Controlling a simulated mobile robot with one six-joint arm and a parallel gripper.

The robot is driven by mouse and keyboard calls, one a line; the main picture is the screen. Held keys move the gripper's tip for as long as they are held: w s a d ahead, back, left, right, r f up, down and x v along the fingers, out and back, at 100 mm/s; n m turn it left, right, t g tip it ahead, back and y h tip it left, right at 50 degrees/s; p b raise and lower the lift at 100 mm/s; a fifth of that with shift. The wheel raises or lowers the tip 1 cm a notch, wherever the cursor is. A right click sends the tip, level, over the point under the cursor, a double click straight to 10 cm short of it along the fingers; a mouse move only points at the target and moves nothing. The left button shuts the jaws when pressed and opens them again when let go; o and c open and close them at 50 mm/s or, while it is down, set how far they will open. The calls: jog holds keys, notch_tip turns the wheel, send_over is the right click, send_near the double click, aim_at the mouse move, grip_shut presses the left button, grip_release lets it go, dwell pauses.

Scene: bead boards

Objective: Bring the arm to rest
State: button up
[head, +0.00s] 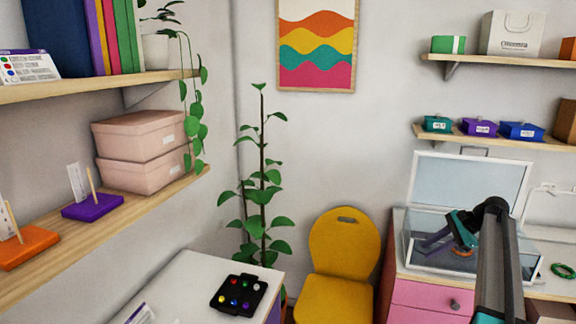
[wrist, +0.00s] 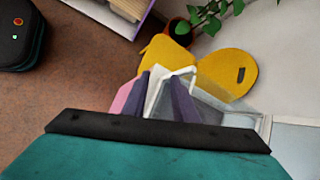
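My arm reaches up at the right of the head view, and my gripper (head: 432,242) hangs from it in front of the open glass case (head: 412,222). The teal gripper body and its purple fingers show there. In the wrist view the two purple fingers of my gripper (wrist: 160,85) stand apart with a gap between them. I see nothing held in the gap; a pale edge of the case shows beyond it. I cannot tell how far the fingers are from the case.
The glass case stands on a pink drawer unit (head: 430,293), its lid (head: 470,181) raised. A yellow chair (head: 344,262) is left of it. A white table (head: 190,280) holds a black bead board (head: 238,296). Shelves line the walls. A green ring (head: 563,270) lies far right.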

jog(key=s+a+f+n+g+b, duration=0.15)
jog(key=s+a+f, duration=0.25)
jog(key=a+f, duration=0.55)
jog(key=s+a+f+n+g, duration=0.1)
jog(key=s+a+f+g, duration=0.15)
jog(key=a+f, duration=0.7)
jog(key=s+a+f+n+g+b, duration=0.1)
jog(key=s+a+f, duration=0.45)
jog(key=f, duration=0.75)
jog(key=s+a+f+n+g+h+b, duration=0.1)
jog(key=s+a+f+n+g, duration=0.1)
jog(key=s+a+f, duration=0.5)
jog(key=s+a+f+n+g+h, duration=0.1)
jog(key=s+a+f, duration=0.1)
jog(key=s+f, duration=0.6)
jog(key=s+a+f+n+g+h+b, duration=0.15)
jog(key=s+a+f, duration=0.25)
jog(key=s, duration=0.7)
jog(key=s+d+f+n+h, duration=0.1)
jog(key=s+d+n, duration=0.1)
jog(key=s+n, duration=0.2)
jog(key=s+d+f+n+h, duration=0.1)
jog(key=s+n, duration=0.4)
jog(key=s, duration=0.5)
jog(key=shift+s+d+f+h, duration=0.35)
jog(key=shift+d+h, duration=0.25)
jog(key=shift+h, duration=0.05)
